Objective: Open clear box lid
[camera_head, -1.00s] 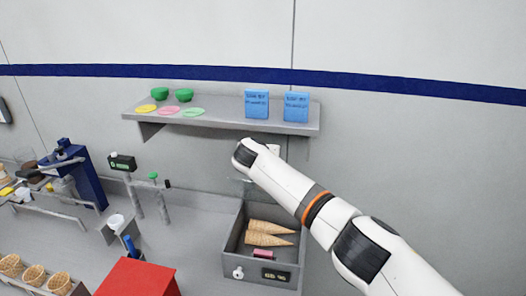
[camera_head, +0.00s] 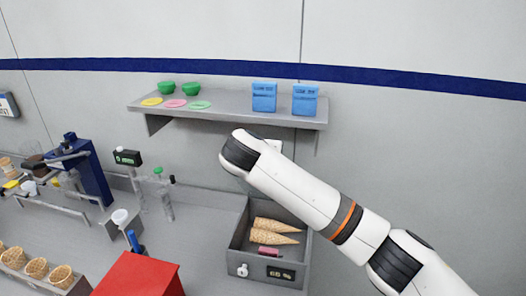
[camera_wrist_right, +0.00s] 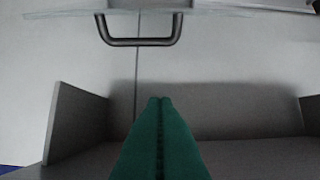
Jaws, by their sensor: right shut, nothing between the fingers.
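A grey box (camera_head: 238,240) with cones in it stands on the counter in the head view. I cannot tell there whether a clear lid covers it. In the right wrist view a dark U-shaped handle (camera_wrist_right: 139,42) hangs from a see-through panel (camera_wrist_right: 210,10) at the top edge. My right gripper's green fingers (camera_wrist_right: 160,102) are shut with nothing between them. They show below the handle in that picture, apart from it. In the head view my right forearm hides most of that hand. My left gripper is not in view.
A wall shelf (camera_head: 230,107) holds green bowls, coloured discs and two blue packs (camera_head: 264,97); its underside and brackets show in the wrist view (camera_wrist_right: 240,154). A red block (camera_head: 138,276), a blue machine (camera_head: 91,172) and small baskets (camera_head: 37,268) stand at left.

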